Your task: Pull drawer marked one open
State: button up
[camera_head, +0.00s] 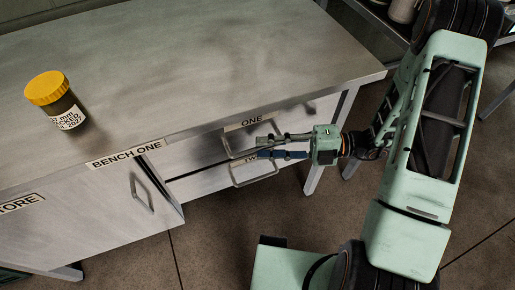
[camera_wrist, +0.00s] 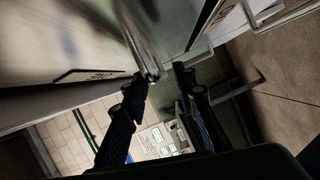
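The drawer marked one (camera_head: 290,113) is at the bench's right end, its front looking flush under the top, with the label "ONE" (camera_head: 249,122) above its handle. Its metal bar handle (camera_head: 226,146) is partly hidden by my gripper (camera_head: 261,148). My gripper reaches in from the right with its fingers spread apart, one above the other. In the wrist view, a metal bar (camera_wrist: 143,50) ends between the two fingertips (camera_wrist: 160,75). I see a gap beside it and cannot tell if either finger touches it.
The drawer marked two, with its handle (camera_head: 256,176), lies just below. A cupboard door (camera_head: 115,205) is to the left. A yellow-lidded jar (camera_head: 55,98) stands on the bench top (camera_head: 190,60). The floor before the drawers looks clear apart from my own body.

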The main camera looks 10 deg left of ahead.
jog(key=shift+s+a+f, duration=0.1)
jog(key=shift+s+a, duration=0.1)
jog(key=shift+a, duration=1.15)
jog(key=shift+c, duration=0.7)
grip_shut()
